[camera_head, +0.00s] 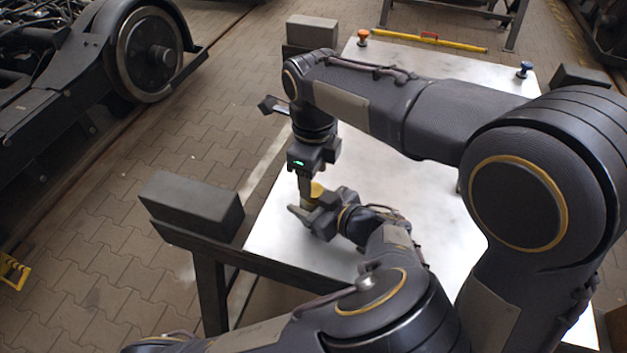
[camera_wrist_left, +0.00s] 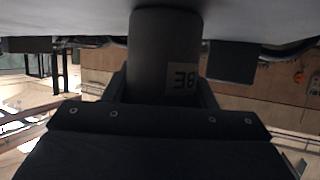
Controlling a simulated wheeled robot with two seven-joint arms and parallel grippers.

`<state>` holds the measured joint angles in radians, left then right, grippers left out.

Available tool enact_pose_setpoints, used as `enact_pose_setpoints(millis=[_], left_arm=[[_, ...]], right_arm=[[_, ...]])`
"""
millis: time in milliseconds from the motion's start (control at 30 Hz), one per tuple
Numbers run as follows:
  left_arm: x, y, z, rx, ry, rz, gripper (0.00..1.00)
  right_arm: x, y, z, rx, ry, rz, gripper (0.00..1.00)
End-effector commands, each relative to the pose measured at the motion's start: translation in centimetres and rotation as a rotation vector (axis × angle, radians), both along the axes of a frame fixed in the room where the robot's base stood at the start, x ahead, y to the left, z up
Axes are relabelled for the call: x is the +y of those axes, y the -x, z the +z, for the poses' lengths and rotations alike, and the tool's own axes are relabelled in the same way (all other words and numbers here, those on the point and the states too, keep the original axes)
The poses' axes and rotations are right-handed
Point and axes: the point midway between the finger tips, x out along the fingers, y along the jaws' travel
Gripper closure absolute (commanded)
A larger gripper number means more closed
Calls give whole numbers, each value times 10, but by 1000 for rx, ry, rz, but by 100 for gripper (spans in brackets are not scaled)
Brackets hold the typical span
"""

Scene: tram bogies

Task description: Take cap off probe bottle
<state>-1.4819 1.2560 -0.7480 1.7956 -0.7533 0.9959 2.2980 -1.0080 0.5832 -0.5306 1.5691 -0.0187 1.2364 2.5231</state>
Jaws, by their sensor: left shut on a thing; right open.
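The probe bottle (camera_wrist_left: 165,58) is a dark grey cylinder with a pale label in the left wrist view, between the fingers of my left gripper (camera_wrist_left: 160,92). In the head view my left gripper (camera_head: 314,207) is shut on it low over the white table, and the bottle's body is mostly hidden. A yellow cap (camera_head: 317,189) shows just above the left gripper. My right gripper (camera_head: 306,187) points down from above, open, with a finger right beside the cap. I cannot tell whether it touches the cap.
The white table (camera_head: 285,235) has dark blocks at its edges, one at the near left (camera_head: 190,206). An orange-topped object (camera_head: 363,37), a yellow bar (camera_head: 430,40) and a blue-topped object (camera_head: 525,69) are at the far end. A bogie wheel (camera_head: 148,54) stands on the left.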

Motion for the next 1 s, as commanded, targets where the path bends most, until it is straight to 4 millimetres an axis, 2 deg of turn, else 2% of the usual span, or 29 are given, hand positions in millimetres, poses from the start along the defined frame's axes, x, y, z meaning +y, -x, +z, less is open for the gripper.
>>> enact_pose_setpoints(millis=[133,300,433,567,800,1000], left_arm=[[0,0,0,0,0,0,100],[0,0,0,0,0,0,100],[0,0,0,0,0,0,100],[0,0,0,0,0,0,100],[0,0,0,0,0,0,100],[0,0,0,0,0,0,100]], right_arm=[[0,0,8,-1,0,-23,48],[1,0,30,-4,0,-202,48],[0,1,36,-2,2,-285,48],[0,1,23,0,5,-292,48],[-1,1,-16,1,6,-291,48],[0,0,-36,-1,4,-290,48]])
